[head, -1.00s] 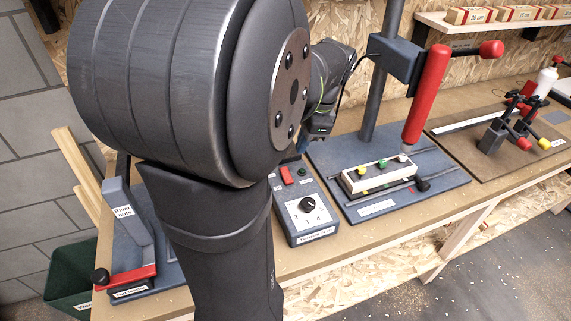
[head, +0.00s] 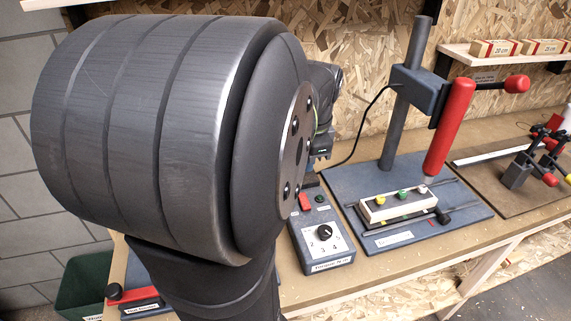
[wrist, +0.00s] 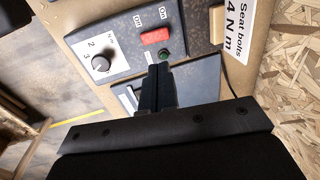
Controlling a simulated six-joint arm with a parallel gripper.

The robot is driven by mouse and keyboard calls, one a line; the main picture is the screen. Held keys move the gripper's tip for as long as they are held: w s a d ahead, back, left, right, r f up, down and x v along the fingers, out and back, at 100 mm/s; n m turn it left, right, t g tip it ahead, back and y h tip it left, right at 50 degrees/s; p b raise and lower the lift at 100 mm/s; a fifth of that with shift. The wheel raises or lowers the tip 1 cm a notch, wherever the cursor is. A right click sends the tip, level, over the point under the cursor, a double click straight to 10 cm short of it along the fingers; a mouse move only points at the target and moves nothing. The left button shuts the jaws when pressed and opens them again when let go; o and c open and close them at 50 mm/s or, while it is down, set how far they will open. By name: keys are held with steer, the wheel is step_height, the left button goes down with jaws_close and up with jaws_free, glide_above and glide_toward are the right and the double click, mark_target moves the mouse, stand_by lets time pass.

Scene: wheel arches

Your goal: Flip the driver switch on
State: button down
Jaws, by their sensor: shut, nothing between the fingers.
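The driver's dark control box (head: 318,257) sits on the bench, with a red rocker switch (head: 305,201), a small round lamp or button and a black knob (head: 325,232). In the wrist view the red switch (wrist: 155,37) lies between "On" and "Off" labels; which side is pressed I cannot tell. A small green lamp or button (wrist: 165,54) is beside it. My gripper (wrist: 156,68) is shut and empty, its tips just short of the green lamp and close to the switch. Whether they touch the box is unclear. In the head view my arm largely hides the gripper.
The red driver (head: 449,125) hangs from a stand on a dark base (head: 350,185) right of the box. Below it is a white block (head: 398,207) with coloured pieces. In the wrist view a "Seat bolts" sign (wrist: 238,30) stands near the box.

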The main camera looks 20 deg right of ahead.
mark_target(305, 203)
steer(key=f, duration=0.4)
steer(key=w+f, duration=0.1)
steer(key=f, duration=0.2)
steer(key=w+f, duration=0.1)
steer(key=f, duration=0.3)
steer(key=shift+f, duration=0.3)
steer(key=shift+w+f+g, duration=0.15)
steer(key=shift+f+g, duration=0.2)
steer(key=shift+g, duration=0.25)
steer(key=shift+f, duration=0.1)
steer(key=shift+s+a, duration=0.1)
steer(key=shift+s, duration=0.9)
step_height(305, 203, up, 15)
steer(key=shift+f, duration=0.15)
